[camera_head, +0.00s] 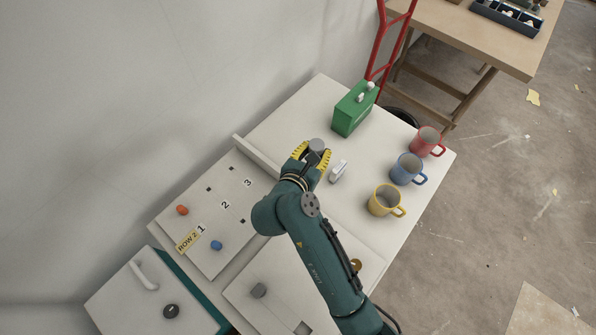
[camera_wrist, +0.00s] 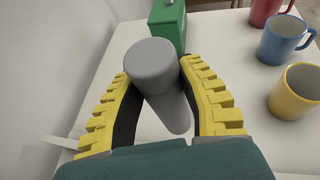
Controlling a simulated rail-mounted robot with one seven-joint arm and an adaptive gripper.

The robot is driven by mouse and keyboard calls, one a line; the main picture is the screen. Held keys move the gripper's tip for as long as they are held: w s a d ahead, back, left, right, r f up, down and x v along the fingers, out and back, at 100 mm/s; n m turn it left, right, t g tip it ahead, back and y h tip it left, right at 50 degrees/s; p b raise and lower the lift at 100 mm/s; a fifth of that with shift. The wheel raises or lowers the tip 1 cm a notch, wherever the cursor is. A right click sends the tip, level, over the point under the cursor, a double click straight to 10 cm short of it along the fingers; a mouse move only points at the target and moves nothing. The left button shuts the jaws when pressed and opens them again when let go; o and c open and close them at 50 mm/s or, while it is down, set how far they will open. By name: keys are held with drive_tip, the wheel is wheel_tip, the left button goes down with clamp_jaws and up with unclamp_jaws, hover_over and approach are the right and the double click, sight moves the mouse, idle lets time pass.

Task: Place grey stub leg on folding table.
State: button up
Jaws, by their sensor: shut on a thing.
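My gripper (camera_head: 311,155) is over the middle of the white table (camera_head: 285,120). Its yellow-padded fingers are shut on the grey stub leg (camera_head: 317,145). In the wrist view, the grey stub leg (camera_wrist: 151,66) has a wide round end toward the camera and a narrower part running down between the fingers (camera_wrist: 165,105). It points away from the camera, and I cannot tell whether its far end touches the white surface. A wooden table (camera_head: 470,35) with slanted legs stands at the top right. I cannot tell which table is the folding one.
A green box (camera_head: 355,108) stands beyond my gripper. Red (camera_head: 425,141), blue (camera_head: 406,169) and yellow (camera_head: 383,201) mugs line the right side. A small white piece (camera_head: 338,171) lies close right of my gripper. A numbered panel (camera_head: 215,240) is at left.

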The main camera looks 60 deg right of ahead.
drive_tip(key=f, duration=0.6)
drive_tip(key=f+b, duration=0.1)
drive_tip(key=f, duration=0.2)
drive_tip(key=shift+s+a+f, duration=0.1)
drive_tip(key=shift+s+f, duration=0.3)
drive_tip(key=o, duration=1.1)
drive_tip(key=shift+r, duration=0.25)
drive_tip(key=v, duration=1.2)
drive_tip(key=shift+p, duration=0.3)
